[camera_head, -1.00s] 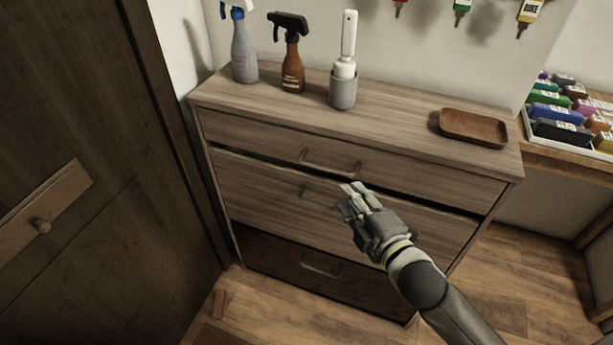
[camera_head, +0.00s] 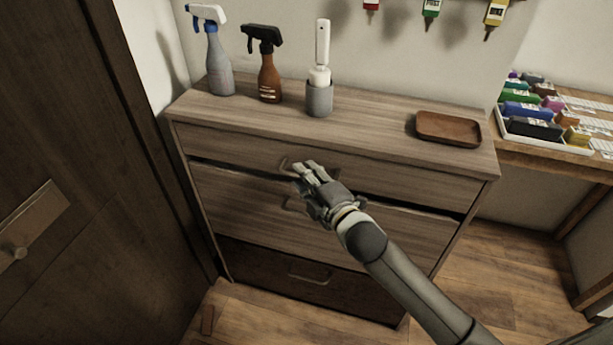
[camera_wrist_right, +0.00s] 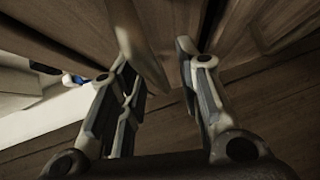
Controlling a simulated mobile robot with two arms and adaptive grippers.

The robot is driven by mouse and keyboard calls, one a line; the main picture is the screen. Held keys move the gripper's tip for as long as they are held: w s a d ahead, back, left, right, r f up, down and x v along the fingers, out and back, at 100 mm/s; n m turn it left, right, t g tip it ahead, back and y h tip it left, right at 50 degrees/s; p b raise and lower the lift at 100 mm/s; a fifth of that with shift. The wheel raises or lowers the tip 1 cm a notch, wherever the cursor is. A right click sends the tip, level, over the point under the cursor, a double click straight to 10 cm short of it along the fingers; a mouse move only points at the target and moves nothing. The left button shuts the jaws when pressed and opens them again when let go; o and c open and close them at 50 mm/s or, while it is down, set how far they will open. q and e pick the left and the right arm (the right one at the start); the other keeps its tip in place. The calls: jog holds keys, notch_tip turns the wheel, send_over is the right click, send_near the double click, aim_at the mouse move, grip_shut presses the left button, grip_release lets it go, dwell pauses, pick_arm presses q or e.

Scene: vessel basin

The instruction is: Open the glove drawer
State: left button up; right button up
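The wooden drawer chest has a top drawer (camera_head: 400,182), a middle drawer (camera_head: 240,204) and a darker bottom drawer (camera_head: 262,268). No label shows which one is the glove drawer. My right gripper (camera_head: 306,171) is at the top drawer's handle (camera_head: 287,163) and covers much of it. In the right wrist view its two fingers (camera_wrist_right: 162,68) are apart, with a handle bar (camera_wrist_right: 142,48) close to the left finger. I cannot tell whether they touch. The middle drawer's handle (camera_head: 293,205) is partly hidden by the gripper. My left gripper is not in view.
On the chest stand a blue-grey spray bottle (camera_head: 219,68), a brown spray bottle (camera_head: 268,75), a white-handled tool in a grey cup (camera_head: 319,98) and a wooden tray (camera_head: 449,128). A dark door (camera_head: 60,120) is close on the left. Floor shows at right.

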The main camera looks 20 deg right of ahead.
jog(key=shift+w, duration=0.15)
jog(key=shift+c, duration=0.4)
grip_shut()
jog(key=s+a+p, duration=0.2)
jog(key=s+a, duration=0.7)
jog(key=s, duration=0.5)
jog(key=shift+s+a, duration=0.3)
jog(key=shift+a, duration=0.1)
jog(key=shift+o, duration=0.4)
grip_release()
